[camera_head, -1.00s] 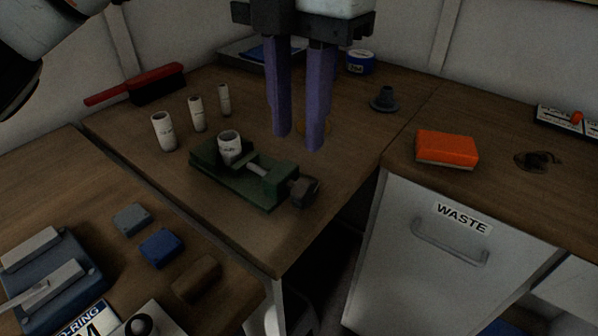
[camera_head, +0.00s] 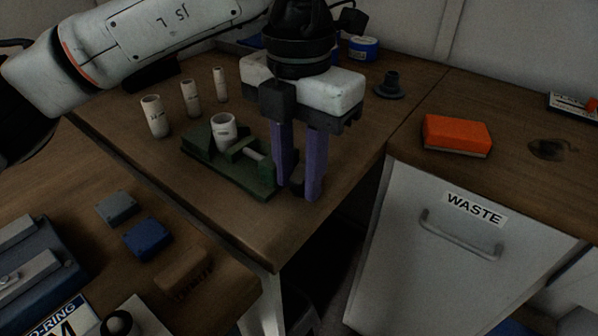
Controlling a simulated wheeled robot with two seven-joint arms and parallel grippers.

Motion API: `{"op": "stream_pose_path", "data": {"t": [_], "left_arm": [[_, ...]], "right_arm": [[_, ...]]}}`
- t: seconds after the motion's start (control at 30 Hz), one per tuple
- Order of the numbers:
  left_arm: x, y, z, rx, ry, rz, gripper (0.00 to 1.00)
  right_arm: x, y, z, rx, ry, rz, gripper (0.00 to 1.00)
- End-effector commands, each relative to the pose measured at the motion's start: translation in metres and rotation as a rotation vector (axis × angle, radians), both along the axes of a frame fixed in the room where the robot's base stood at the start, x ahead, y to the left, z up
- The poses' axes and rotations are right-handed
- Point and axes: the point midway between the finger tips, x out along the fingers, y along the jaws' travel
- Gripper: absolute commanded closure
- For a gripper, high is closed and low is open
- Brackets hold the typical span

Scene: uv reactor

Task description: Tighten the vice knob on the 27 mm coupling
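The green vice (camera_head: 226,166) sits on the wooden bench with a white coupling (camera_head: 223,130) upright between its jaws. The vice knob is at the right end of the vice, mostly hidden behind my gripper's fingers; a dark bit of it shows between them. My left gripper (camera_head: 297,192) points down at the knob, its two purple fingers apart, one on each side of it. I cannot tell whether the fingers touch the knob. My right gripper is not in view.
Several white tubes (camera_head: 190,98) stand behind the vice. An orange sponge (camera_head: 457,135) lies on the right bench above the WASTE cabinet (camera_head: 470,215). A dark flanged part (camera_head: 390,86) stands at the back. Grey, blue and brown blocks (camera_head: 148,240) lie at front left.

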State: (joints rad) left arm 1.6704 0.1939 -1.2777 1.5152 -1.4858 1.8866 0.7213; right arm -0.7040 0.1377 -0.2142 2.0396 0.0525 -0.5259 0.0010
Motion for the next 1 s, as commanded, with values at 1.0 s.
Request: {"op": "stream_pose_path", "data": {"t": [1.0], "left_arm": [[0.005,-0.005,0.009,0.166,0.227,0.001,1.0]], "right_arm": [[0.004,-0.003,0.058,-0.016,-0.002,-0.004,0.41]]}}
